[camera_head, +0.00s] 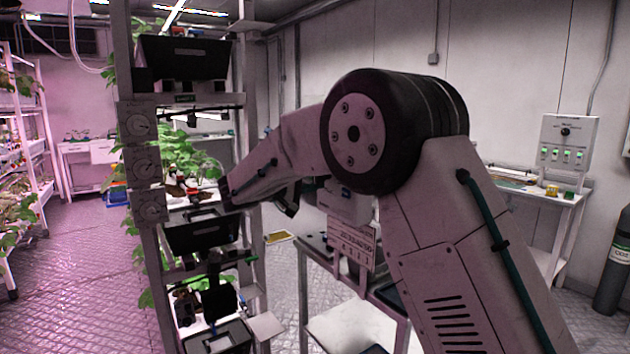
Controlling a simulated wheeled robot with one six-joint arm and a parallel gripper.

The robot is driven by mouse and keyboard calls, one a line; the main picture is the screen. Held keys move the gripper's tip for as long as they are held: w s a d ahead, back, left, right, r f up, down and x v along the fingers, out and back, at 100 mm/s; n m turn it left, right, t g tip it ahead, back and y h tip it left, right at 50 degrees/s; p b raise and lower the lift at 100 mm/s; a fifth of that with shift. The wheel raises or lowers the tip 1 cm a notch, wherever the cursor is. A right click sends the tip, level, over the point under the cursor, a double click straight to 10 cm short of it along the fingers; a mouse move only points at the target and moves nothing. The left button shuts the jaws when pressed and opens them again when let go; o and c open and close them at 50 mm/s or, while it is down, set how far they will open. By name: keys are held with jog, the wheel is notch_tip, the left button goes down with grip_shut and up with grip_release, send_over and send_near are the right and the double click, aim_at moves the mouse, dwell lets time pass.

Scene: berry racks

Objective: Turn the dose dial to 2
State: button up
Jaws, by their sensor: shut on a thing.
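My arm reaches from the right toward the rack, and my gripper (205,208) is at its far end, small and dark against a shelf. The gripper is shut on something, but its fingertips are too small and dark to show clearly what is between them. The dial markings are too small to read.
The rack (250,120) holds black trays (186,58) and leafy plants (180,150). A bench with a white numbered panel (355,240) stands below my arm. A control box (567,142) is on the right wall, with a gas cylinder (613,270) nearby. Open floor lies at left.

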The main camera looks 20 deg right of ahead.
jog(key=shift+f, duration=0.1)
jog(key=o, duration=1)
jog(key=shift+c, duration=0.2)
jog(key=v, duration=0.8)
